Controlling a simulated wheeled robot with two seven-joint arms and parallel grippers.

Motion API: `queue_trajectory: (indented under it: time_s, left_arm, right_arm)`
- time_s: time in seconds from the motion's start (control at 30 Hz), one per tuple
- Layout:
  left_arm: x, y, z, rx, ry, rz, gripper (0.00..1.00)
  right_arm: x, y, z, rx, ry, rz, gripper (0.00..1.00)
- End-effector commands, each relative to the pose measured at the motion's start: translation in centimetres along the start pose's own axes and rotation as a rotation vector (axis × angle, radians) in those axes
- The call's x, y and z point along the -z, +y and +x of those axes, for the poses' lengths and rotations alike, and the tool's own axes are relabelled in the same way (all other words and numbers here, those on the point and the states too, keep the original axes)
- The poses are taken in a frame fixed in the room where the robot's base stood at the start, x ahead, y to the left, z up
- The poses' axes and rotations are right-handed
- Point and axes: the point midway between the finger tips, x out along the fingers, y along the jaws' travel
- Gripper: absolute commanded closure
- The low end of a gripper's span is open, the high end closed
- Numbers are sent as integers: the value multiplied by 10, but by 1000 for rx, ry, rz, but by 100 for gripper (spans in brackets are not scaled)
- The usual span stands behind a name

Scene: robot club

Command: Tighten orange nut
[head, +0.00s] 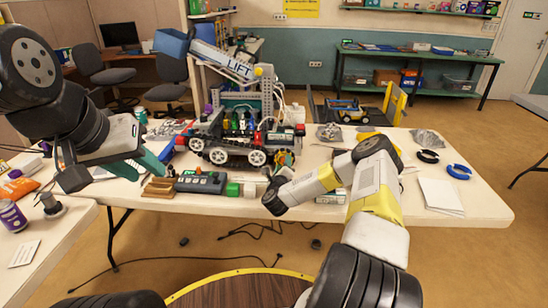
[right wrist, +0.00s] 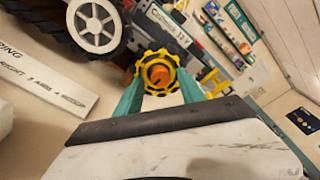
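The orange nut (right wrist: 159,75) sits at the centre of a toothed yellow wheel (right wrist: 146,60) on the tracked robot model, seen in the right wrist view. My right gripper (right wrist: 160,86) faces it straight on. Its teal fingers stand apart on either side of the yellow wheel, with the nut between them in the picture; I cannot tell whether they touch anything. In the head view my right gripper (head: 277,188) is at the table's front, below the tracked robot model (head: 238,140), its fingers mostly hidden. My left gripper (head: 138,170) hangs over the left part of the table, fingers apart and empty.
A green-and-white object (head: 240,189), a dark control box (head: 201,182) and a brown block (head: 159,187) lie along the front of the white table (head: 478,195). Cables lie on the floor.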

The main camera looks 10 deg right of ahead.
Motion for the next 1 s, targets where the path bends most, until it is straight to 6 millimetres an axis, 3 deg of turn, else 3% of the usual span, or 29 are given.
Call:
queue_trajectory:
  time_s: [0.37,0.8,1.0]
  left_arm:
    - [0,0,0,0,0,0,64]
    - [0,0,0,0,0,0,64]
    - [0,0,0,0,0,0,64]
  right_arm:
    - [-1,0,-4,-1,-1,-1,51]
    - [0,1,-70,-2,-1,-1,51]
    - [0,0,-78,0,0,-1,51]
